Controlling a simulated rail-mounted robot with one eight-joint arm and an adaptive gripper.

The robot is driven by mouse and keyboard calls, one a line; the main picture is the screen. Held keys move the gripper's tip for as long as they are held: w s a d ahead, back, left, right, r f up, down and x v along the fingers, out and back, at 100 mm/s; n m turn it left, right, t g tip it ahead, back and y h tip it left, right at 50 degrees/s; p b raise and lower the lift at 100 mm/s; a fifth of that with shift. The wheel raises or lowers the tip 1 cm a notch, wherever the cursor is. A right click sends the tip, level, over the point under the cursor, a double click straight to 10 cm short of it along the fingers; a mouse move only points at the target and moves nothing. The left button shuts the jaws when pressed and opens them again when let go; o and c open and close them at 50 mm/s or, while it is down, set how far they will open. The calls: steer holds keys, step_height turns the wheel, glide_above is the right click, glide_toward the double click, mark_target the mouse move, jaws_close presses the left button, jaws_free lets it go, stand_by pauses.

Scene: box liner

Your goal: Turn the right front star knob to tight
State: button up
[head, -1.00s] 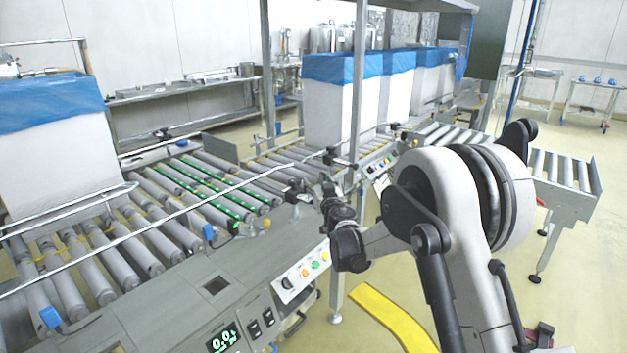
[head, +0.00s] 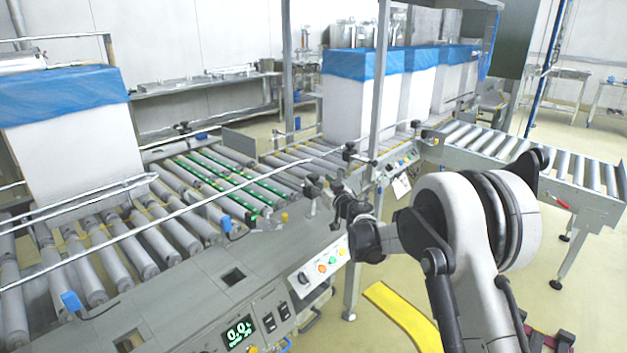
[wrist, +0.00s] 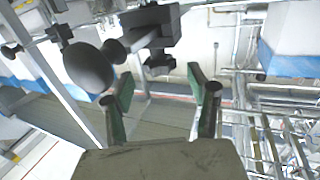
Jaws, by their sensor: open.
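In the wrist view my gripper (wrist: 163,98) is open and empty, its two green-padded fingers apart. Beyond the gap between them, a small black lobed knob (wrist: 159,62) hangs beneath a black clamp block (wrist: 152,22). A larger dark rounded knob (wrist: 89,67) on a stem is nearer the camera, left of the fingers. I see no contact between the fingers and either knob. In the head view my wrist reaches toward black clamps (head: 349,153) by the guide rail; the fingertips are too small there to make out. I cannot tell for sure which knob is the right front one.
White boxes with blue liners stand on the roller conveyor, one at left (head: 70,150) and several behind. A guide rail (head: 200,206) crosses the rollers. A control panel (head: 325,262) and upright post (head: 379,95) stand close to my arm. Open floor lies at right.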

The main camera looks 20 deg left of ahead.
mark_target(316, 179)
steer(key=shift+b+x, duration=0.35)
steer(key=shift+x, duration=1.9)
steer(key=c, duration=1.2)
steer(key=shift+c, duration=0.2)
